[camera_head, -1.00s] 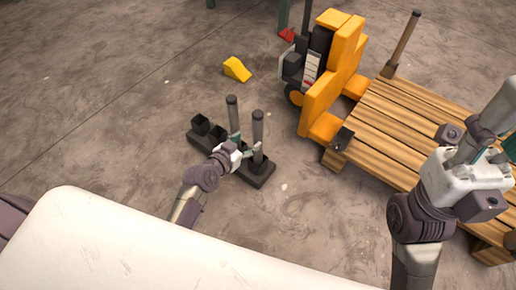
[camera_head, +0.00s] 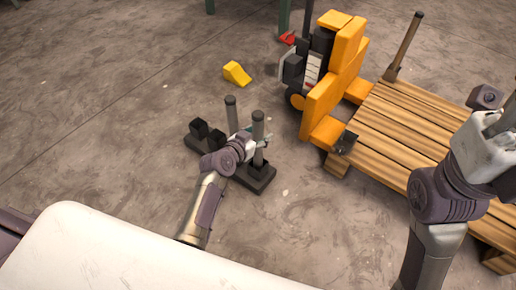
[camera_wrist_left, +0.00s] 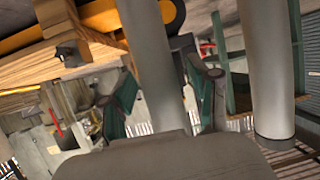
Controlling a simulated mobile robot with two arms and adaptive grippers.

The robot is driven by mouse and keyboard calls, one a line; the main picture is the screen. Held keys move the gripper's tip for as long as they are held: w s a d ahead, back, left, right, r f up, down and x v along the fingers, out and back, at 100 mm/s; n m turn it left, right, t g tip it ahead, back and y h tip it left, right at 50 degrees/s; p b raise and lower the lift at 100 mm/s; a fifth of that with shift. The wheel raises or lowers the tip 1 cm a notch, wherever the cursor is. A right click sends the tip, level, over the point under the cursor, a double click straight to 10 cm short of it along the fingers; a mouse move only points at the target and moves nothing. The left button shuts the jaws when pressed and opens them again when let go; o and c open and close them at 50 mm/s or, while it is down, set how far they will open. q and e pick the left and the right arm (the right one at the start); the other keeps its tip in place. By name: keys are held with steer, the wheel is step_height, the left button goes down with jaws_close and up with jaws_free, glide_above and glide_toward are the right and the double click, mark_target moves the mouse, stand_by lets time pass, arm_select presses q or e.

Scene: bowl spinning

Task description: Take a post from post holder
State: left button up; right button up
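The dark post holder (camera_head: 262,182) stands on the floor in the head view. It has empty sockets at its left end and two upright grey posts, the left post (camera_head: 231,112) and the right post (camera_head: 258,125). My left gripper (camera_head: 262,141) is at the right post. In the left wrist view its green-tipped fingers (camera_wrist_left: 163,98) are spread, with a grey post (camera_wrist_left: 150,55) between them and visible gaps beside it. Another post (camera_wrist_left: 266,75) stands to the right there. My right gripper (camera_head: 508,120) is cut off at the right edge; its finger state is unclear.
A wooden pallet (camera_head: 398,135) lies to the right, with corner sockets and a brown post (camera_head: 404,45) upright at its far corner. An orange and black forklift-like machine (camera_head: 335,75) stands against it. A yellow wedge (camera_head: 237,73) lies behind the holder. Floor to the left is clear.

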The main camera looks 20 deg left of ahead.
arm_select(q)
jaws_close()
steer(key=shift+r, duration=0.15)
